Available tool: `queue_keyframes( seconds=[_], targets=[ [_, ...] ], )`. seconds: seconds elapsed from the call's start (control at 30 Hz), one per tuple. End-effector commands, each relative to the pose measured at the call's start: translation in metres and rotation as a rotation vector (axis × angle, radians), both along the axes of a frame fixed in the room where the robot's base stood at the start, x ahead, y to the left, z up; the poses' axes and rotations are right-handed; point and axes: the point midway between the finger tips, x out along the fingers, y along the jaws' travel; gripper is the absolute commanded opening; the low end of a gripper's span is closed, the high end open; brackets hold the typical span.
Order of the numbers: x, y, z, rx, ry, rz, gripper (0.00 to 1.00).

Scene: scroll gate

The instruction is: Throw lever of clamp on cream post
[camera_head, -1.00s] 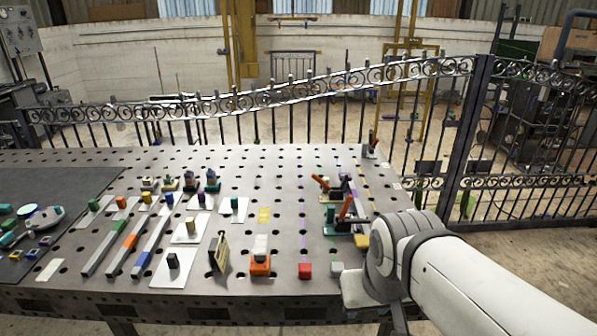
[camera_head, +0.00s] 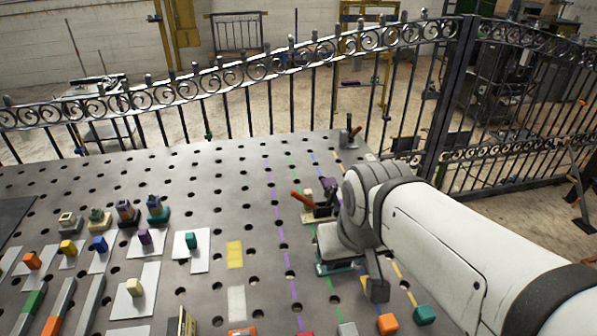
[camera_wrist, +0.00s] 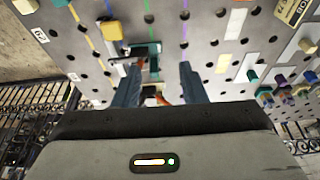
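In the wrist view, my gripper (camera_wrist: 157,78) is open, its two blue-grey fingers spread with nothing clearly held. Between and just beyond them are an orange lever (camera_wrist: 163,99), partly hidden by my gripper body, and a teal-based clamp (camera_wrist: 148,49) with dark parts. In the head view, my arm covers most of this teal-based clamp (camera_head: 335,268). Behind it, another clamp has a raised red-orange lever (camera_head: 302,201) and a purple part (camera_head: 327,188). I cannot tell for sure which clamp is on the cream post. Contact with the lever cannot be told.
A yellow block (camera_wrist: 113,30) stands beside the teal clamp. Red, orange and teal cubes (camera_head: 423,314) lie along the table's near right. Another small clamp (camera_head: 349,136) is at the far corner. An iron fence (camera_head: 270,95) runs behind the perforated table (camera_head: 215,165).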

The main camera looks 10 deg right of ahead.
Motion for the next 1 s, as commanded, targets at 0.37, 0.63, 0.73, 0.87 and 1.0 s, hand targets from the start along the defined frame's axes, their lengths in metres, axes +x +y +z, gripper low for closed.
queue_keyframes(
  seconds=[0.37, 0.63, 0.73, 0.87, 1.0],
  targets=[
    [0.001, 0.000, 0.000, 0.001, 0.001, -0.003, 0.38],
    [0.058, -0.009, 0.012, 0.061, 0.046, -0.203, 0.38],
    [0.100, -0.008, 0.014, 0.098, 0.078, -0.357, 0.38],
    [0.157, -0.007, 0.009, 0.140, 0.116, -0.566, 0.38],
    [0.217, -0.007, -0.009, 0.177, 0.153, -0.793, 0.38]
  ],
)
